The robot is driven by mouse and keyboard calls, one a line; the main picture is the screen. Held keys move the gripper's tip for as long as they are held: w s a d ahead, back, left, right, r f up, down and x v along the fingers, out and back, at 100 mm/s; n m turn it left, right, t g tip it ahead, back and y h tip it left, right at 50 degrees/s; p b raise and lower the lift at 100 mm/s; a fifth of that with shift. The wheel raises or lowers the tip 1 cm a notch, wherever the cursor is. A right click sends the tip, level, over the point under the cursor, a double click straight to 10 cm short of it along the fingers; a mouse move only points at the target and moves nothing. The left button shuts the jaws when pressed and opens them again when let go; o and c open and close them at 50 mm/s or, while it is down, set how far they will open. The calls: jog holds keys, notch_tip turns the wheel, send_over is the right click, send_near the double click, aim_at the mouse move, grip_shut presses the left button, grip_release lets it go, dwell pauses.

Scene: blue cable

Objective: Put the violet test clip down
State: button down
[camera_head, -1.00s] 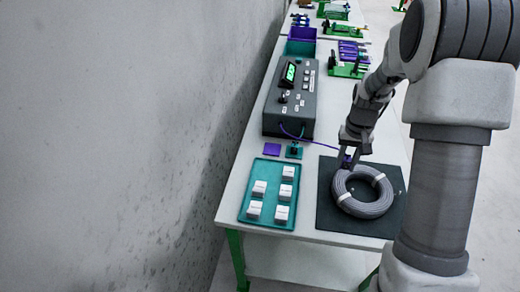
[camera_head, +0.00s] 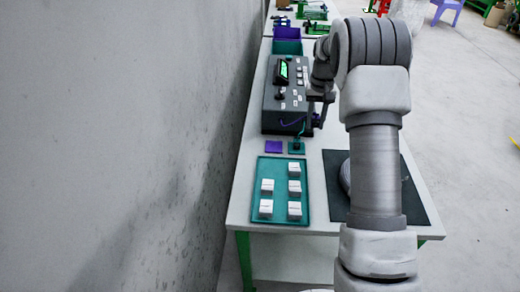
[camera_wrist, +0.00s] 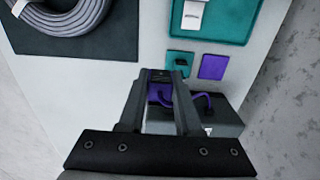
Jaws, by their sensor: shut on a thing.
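My gripper (camera_wrist: 162,78) is shut on the violet test clip (camera_wrist: 160,92), which shows between its fingers in the wrist view. A violet lead (camera_wrist: 193,97) loops from the clip toward the dark grey tester box (camera_wrist: 226,118). In the head view my gripper (camera_head: 320,98) is beside the right side of the tester box (camera_head: 272,116), and the clip is too small to make out there. A bare violet pad (camera_head: 273,146) lies in front of the box; it also shows in the wrist view (camera_wrist: 213,67). A teal pad (camera_head: 296,147) with a dark clip on it lies beside the violet pad.
A grey cable coil (camera_wrist: 75,20) lies on a black mat (camera_head: 415,196), mostly hidden by my arm in the head view. A teal tray (camera_head: 282,205) with several white blocks stands nearer the front. Bins (camera_head: 287,47) stand behind the box. A wall runs along the left.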

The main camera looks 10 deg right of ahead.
jog(key=shift+w+a, duration=0.3)
jog(key=shift+w, duration=0.15)
jog(key=shift+w+a+f, duration=0.1)
jog(key=shift+a, duration=0.2)
jog(key=b, duration=0.1)
send_over(274, 147)
notch_tip(274, 147, down, 7)
jog(key=shift+r, duration=0.2)
notch_tip(274, 147, down, 4)
jog(key=shift+f+b, duration=0.1)
jog(key=shift+b, duration=0.3)
